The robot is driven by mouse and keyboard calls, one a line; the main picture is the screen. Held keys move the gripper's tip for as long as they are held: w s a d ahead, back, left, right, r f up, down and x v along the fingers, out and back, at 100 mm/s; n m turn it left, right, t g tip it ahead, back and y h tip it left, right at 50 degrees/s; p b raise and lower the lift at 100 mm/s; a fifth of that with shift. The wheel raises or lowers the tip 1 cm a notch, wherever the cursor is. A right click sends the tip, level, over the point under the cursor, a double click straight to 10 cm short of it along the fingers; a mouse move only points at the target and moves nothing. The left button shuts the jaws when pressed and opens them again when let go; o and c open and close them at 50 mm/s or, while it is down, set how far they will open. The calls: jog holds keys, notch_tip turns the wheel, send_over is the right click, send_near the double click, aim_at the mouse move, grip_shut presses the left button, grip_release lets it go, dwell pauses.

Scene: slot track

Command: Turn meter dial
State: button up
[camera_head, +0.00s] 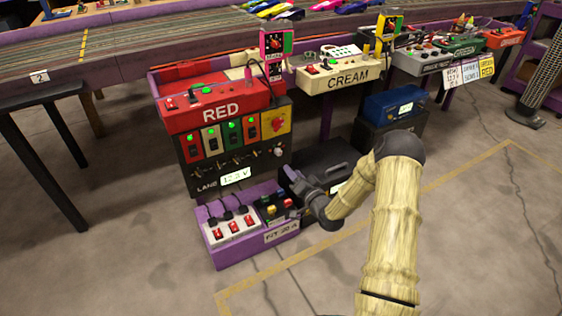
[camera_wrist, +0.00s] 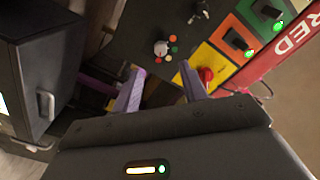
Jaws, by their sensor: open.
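A pale round dial (camera_wrist: 161,48) with small coloured dots around it sits on the dark front panel in the wrist view. It also shows in the head view (camera_head: 278,152), at the lower right of the RED lane panel. A white readout (camera_head: 236,177) on the panel's lower edge seems to read 12.8 V. My gripper (camera_wrist: 161,69) is open, with its two purple fingers apart and nothing between them. In the wrist view the dial appears just beyond the fingertips, between them, with no contact seen. In the head view my gripper (camera_head: 290,174) is just below the dial.
A red knob on a yellow plate (camera_wrist: 218,62) is close to the right finger. Several switches and levers line the panel. A purple tray (camera_head: 222,255) of switches stands below. A black box (camera_head: 325,163) stands right of the panel.

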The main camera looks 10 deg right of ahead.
aim_at(279, 155)
jog(key=b+x, duration=0.3)
jog(key=x, duration=0.6)
jog(key=shift+w+a, duration=0.1)
jog(key=shift+w, duration=0.2)
grip_shut()
